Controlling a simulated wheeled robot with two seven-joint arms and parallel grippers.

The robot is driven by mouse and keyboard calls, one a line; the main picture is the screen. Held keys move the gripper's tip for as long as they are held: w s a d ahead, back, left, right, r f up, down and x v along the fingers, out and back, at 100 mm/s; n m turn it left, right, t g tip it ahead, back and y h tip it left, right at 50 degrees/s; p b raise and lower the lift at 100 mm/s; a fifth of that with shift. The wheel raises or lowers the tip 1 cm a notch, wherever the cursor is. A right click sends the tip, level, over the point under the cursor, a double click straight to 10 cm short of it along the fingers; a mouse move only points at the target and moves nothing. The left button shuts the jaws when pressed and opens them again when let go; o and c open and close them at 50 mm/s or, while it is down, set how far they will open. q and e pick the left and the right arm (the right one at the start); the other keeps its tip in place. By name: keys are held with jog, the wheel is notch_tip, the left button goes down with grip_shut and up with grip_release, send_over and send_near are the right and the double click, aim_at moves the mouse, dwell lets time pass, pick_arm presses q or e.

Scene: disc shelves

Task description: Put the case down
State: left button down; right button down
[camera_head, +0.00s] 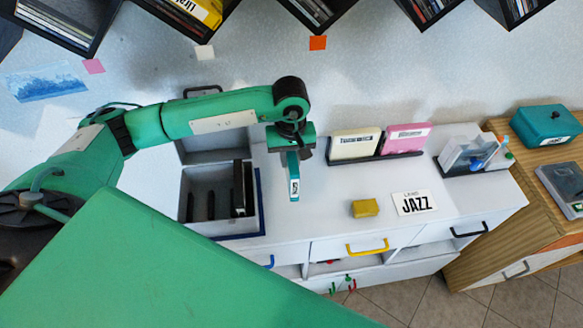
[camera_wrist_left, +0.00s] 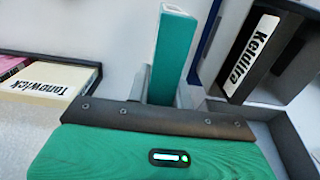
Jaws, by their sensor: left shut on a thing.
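My left gripper (camera_head: 292,150) is shut on a narrow teal case (camera_head: 294,178) with a small white label. The case hangs upright below the gripper over the white cabinet top, just right of the grey box. I cannot tell whether its lower end touches the surface. In the left wrist view the teal case (camera_wrist_left: 176,45) stands out from between the fingers (camera_wrist_left: 165,88). My right gripper is not in view.
A cream case (camera_head: 355,144) and a pink case (camera_head: 407,138) stand in a dark holder at the back. The cabinet top between box and block is clear.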

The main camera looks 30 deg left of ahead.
pick_arm(q)
notch_tip(320, 180, down, 3)
jog(key=shift+r, duration=0.15)
notch_tip(320, 180, down, 4)
jog(key=shift+p, duration=0.95)
jog(key=shift+f+b, duration=0.25)
jog(key=shift+b, duration=0.05)
jog(key=c, duration=1.3)
grip_release()
jog(key=shift+o, duration=0.2)
jog(key=shift+r, duration=0.15)
